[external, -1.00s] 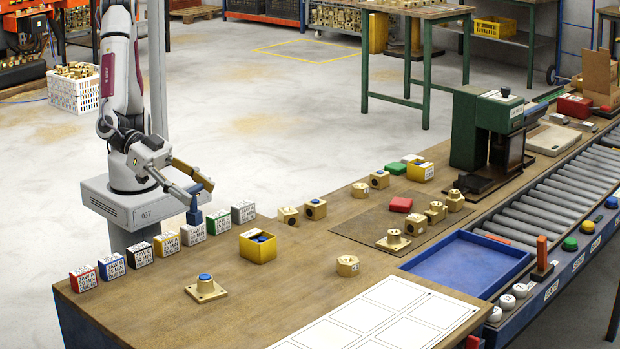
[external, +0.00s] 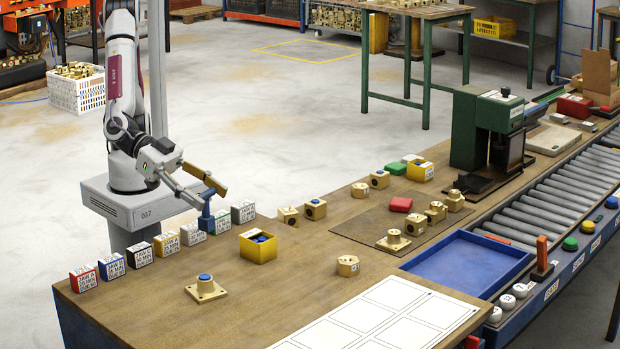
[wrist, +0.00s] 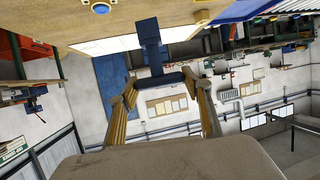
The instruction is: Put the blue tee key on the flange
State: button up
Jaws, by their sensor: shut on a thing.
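My gripper (external: 210,192) is shut on the blue tee key (external: 207,217), which hangs upright below the fingers at the far edge of the bench, by the row of labelled blocks. In the wrist view the key (wrist: 150,45) points away from the fingers, its crossbar between the tips (wrist: 162,88). A brass flange with a square base (external: 208,293) and a blue top stands on the near left of the bench, apart from the key. It also shows at the top of the wrist view (wrist: 99,14). Another brass flange (external: 393,243), with a round base, sits on the dark mat.
Several labelled blocks (external: 139,256) line the bench's left edge, close to the key. A yellow box (external: 258,249) with blue pieces stands right of the key. A blue tray (external: 467,263) and a white grid sheet (external: 385,310) lie further right. Bare wood surrounds the near flange.

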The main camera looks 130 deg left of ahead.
jog(key=w+d+r+m+h, duration=0.2)
jog(key=w+d+r, duration=0.1)
jog(key=w+d, duration=0.3)
jog(key=shift+w+d+r+h, duration=0.3)
jog(key=shift+d+h, duration=0.1)
jog(key=shift+d, duration=0.1)
notch_tip(320, 180, down, 6)
jog(key=shift+f, duration=0.15)
dwell(0.4)
jog(key=shift+f, duration=1.85)
jog(key=shift+f, duration=0.1)
jog(key=o, duration=1.4)
jog(key=shift+f, duration=0.1)
